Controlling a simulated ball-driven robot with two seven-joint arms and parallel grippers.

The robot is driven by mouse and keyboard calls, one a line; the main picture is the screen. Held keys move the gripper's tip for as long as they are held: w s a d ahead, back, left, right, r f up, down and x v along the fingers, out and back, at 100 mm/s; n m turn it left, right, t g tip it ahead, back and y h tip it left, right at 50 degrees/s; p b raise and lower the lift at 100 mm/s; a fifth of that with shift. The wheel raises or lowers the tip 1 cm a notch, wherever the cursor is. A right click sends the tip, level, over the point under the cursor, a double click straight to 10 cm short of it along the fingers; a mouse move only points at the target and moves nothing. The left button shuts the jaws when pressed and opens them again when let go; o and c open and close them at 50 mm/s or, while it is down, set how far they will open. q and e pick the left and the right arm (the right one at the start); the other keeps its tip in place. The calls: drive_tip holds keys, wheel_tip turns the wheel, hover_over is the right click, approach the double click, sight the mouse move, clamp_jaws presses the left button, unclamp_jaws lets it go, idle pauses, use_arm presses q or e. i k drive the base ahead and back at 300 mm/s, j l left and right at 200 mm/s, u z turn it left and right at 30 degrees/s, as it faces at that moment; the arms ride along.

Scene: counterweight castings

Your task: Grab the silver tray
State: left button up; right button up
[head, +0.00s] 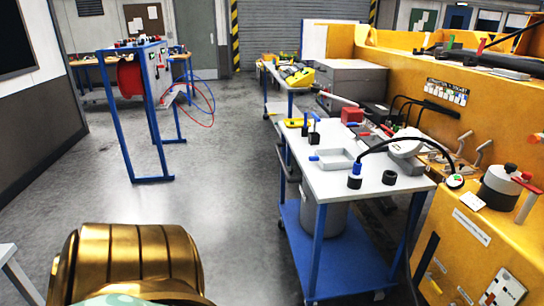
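A small silver-grey rectangular tray (336,160) lies on the white top of a blue-framed cart (383,198). It is shallow and its inside looks empty. A blue piece touches or sits beside its left end, and another blue piece stands near its front right corner. I cannot tell if these belong to it. Neither of my grippers shows in the head view, so I cannot see them relative to the tray.
On the cart, dark blocks (389,178) and a black curved cable (432,141) are near the tray. A large yellow machine (470,235) borders the cart on the right. A blue-framed stand with a red reel (129,77) stands at left. The floor (225,165) between is clear.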

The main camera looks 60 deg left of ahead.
sight(328, 159)
drive_tip(key=u, duration=1.55)
drive_tip(key=i+j+z, duration=0.25)
drive_tip(key=i+j, duration=0.15)
drive_tip(key=i, duration=0.15)
